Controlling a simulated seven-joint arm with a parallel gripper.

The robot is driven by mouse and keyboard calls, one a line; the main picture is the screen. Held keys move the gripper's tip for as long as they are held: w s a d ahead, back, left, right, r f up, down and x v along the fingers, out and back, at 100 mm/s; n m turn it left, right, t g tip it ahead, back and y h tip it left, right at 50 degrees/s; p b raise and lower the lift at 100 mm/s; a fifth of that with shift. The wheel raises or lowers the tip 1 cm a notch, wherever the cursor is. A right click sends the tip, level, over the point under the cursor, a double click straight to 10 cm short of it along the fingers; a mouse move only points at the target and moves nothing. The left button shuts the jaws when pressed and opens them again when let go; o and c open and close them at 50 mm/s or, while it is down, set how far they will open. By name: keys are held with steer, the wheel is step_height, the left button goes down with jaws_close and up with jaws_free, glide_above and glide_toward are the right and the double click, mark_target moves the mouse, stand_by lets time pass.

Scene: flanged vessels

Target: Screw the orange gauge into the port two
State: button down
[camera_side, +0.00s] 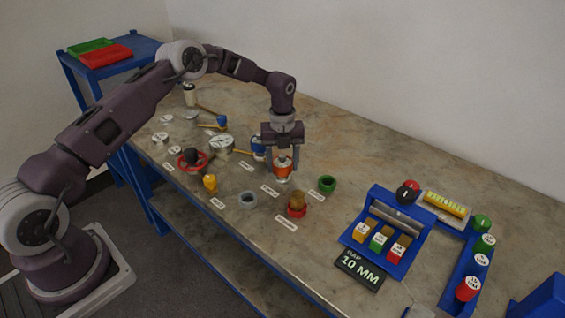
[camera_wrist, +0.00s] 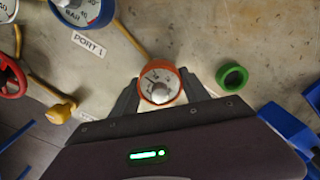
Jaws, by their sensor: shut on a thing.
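The orange gauge (camera_side: 282,168) is held upright between the fingers of my gripper (camera_side: 282,158), over the middle of the bench. In the wrist view the gauge (camera_wrist: 160,86) shows its round white dial and orange rim, with a grey finger of my gripper (camera_wrist: 159,92) on each side. A pale, metallic-looking part shows just below the gauge in the side view. I cannot tell whether it is the gauge's stem or a port, or whether the gauge is seated. Port two is not clearly visible; a small label (camera_side: 270,190) near the gauge is unreadable.
A blue gauge (camera_wrist: 84,10) stands by the PORT 1 label (camera_wrist: 89,44). A green ring (camera_side: 327,184) lies right of my gripper, and a red-based brass fitting (camera_side: 297,204) stands in front. A red handwheel (camera_side: 190,159) is to the left. A blue fixture (camera_side: 388,230) is at right.

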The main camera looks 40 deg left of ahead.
steer(key=m, duration=0.3)
steer(key=shift+m, duration=0.3)
steer(key=m, duration=0.4)
steer(key=shift+a, duration=0.1)
steer(key=shift+c, duration=2.3)
jaws_free()
